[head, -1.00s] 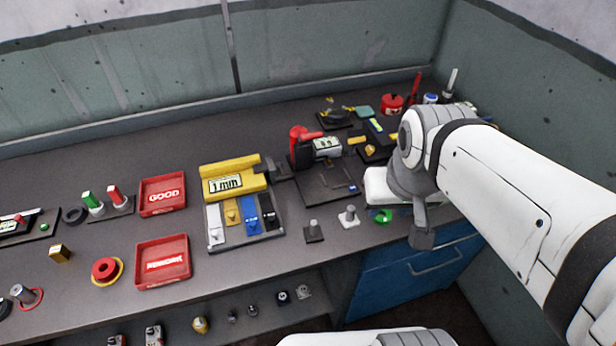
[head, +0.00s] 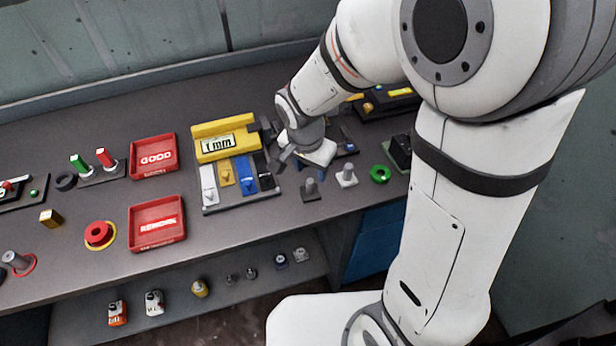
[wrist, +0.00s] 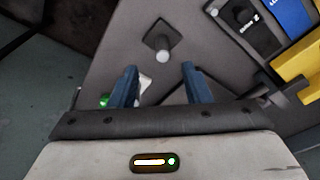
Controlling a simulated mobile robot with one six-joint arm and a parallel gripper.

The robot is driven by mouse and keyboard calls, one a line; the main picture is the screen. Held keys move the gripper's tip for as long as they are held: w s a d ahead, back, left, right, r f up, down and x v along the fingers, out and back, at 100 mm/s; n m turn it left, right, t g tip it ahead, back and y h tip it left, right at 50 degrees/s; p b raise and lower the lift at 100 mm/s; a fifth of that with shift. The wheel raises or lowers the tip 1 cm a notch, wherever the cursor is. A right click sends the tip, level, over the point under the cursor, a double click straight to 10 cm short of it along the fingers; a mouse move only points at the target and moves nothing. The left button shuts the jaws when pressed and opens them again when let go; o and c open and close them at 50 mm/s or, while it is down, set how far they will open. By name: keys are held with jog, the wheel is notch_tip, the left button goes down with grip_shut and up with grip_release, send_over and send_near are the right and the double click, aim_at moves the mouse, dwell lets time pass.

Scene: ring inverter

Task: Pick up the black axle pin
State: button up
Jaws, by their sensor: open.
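A grey upright pin with a square black base (head: 310,188) stands near the front edge of the bench, right of the gauge tray. It also shows in the wrist view (wrist: 161,47), beyond the fingertips and roughly between their lines. It is the likeliest black axle pin; its upright part looks grey. My gripper (head: 284,160) is above the bench, up and left of this pin in the head view. In the wrist view my two blue fingers (wrist: 159,72) are apart, with nothing held between them.
A pin on a pale base (head: 347,176) and a green ring (head: 380,174) stand to the right. The tray of coloured slots (head: 210,207) and yellow 1 mm block (head: 222,128) are left. Red GOOD (head: 153,174) and REWORK (head: 157,242) trays lie farther left.

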aim_at(310, 181)
jog(key=f, duration=0.5)
jog(key=w+f+p, duration=0.1)
jog(key=f, duration=0.1)
jog(key=shift+f, duration=0.25)
jog(key=shift+c, duration=0.4)
grip_shut()
